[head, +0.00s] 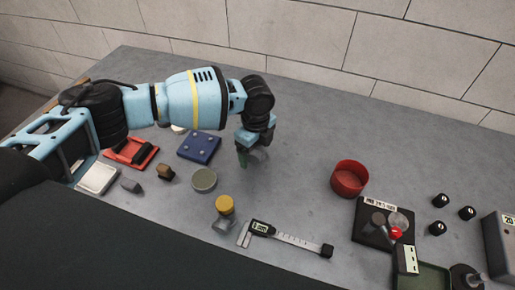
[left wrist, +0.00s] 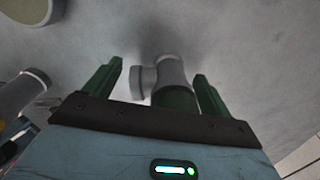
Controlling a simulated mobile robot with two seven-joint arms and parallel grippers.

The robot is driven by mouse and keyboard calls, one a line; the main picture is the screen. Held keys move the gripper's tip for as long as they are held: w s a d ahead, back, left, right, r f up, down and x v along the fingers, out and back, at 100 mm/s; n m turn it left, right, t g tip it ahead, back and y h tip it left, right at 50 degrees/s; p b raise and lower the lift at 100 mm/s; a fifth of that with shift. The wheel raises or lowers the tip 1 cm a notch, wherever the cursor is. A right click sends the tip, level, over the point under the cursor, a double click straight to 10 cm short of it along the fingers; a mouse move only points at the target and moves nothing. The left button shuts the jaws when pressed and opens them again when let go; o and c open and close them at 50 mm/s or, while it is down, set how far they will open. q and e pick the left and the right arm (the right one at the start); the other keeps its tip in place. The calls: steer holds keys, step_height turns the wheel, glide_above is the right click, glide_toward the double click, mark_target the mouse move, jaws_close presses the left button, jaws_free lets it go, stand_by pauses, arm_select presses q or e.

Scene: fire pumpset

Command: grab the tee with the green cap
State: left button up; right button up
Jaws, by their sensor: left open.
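The tee with the green cap is a grey pipe fitting. In the left wrist view, its grey body (left wrist: 171,73) is beyond and between my left gripper's two green fingers, with its side branch pointing left. Its green cap (left wrist: 176,98) is nearest the gripper's palm. My left gripper (left wrist: 159,70) is open, with a finger on either side of the tee; I cannot tell whether either touches it. In the head view, my left gripper (head: 245,157) points down at the table, and the grey tee (head: 261,154) shows only partly behind it. My right gripper is not in view.
A tee with a yellow cap (head: 224,206), a round grey-green dish (head: 204,180) and a caliper (head: 288,238) lie nearer the front. A blue plate (head: 199,147) is to the left. A red bowl (head: 349,178) stands right, with clear table between it and the gripper.

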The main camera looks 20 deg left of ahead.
arm_select(q)
steer(key=c, duration=1.2)
steer(key=shift+c, duration=0.2)
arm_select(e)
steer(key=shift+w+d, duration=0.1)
arm_select(q)
steer(key=shift+r, duration=0.2)
